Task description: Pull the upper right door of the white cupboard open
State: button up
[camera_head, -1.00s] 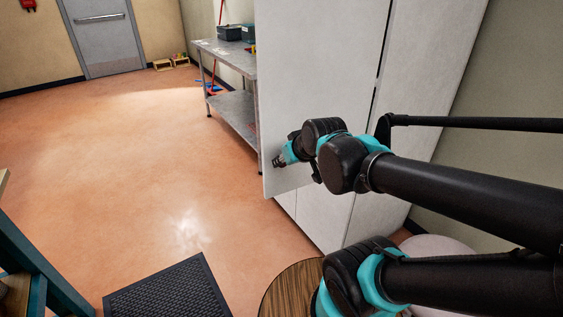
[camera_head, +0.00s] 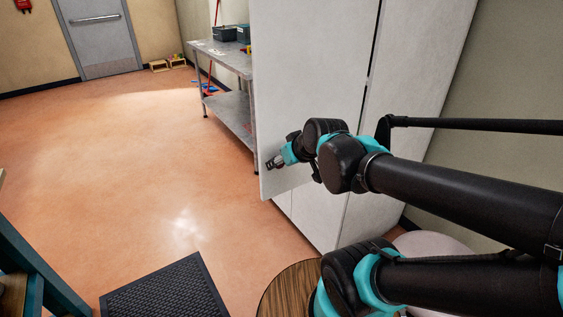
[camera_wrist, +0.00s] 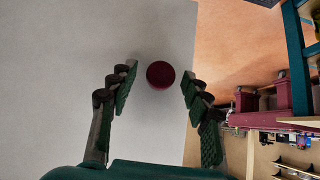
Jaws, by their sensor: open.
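The white cupboard (camera_head: 400,120) stands right of centre in the head view. One of its upper door panels (camera_head: 310,70) juts out past the lower doors (camera_head: 320,215), so it looks swung part way open. In the wrist view the white door face (camera_wrist: 70,60) carries a round dark red knob (camera_wrist: 160,75) near its right edge. My gripper (camera_head: 270,163) is at the lower part of this panel, near its free edge. Its fingers are open, one on each side of the knob, with a visible gap to both. In the head view the knob is hidden.
A metal table (camera_head: 222,52) with bins stands behind the panel. A round wooden top (camera_head: 290,288) and a pale round seat (camera_head: 435,246) are near the cupboard's foot. A black mat (camera_head: 170,290) lies in front. The orange floor (camera_head: 120,160) at the left is clear.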

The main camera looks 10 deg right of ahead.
jog(key=v, duration=0.7)
jog(key=shift+s+r, duration=0.15)
jog(key=shift+s, duration=0.05)
dwell(0.3)
jog(key=s+d+f+m+g+h, duration=0.1)
jog(key=d+f+m+g+h, duration=0.1)
jog(key=d+f, duration=0.3)
jog(key=s+d+f+m+g+h, duration=0.1)
jog(key=d+f, duration=0.4)
jog(key=f, duration=0.9)
jog(key=shift+s+m+g+h, duration=0.4)
jog(key=shift+s+m+h, duration=0.1)
jog(key=shift+m, duration=0.6)
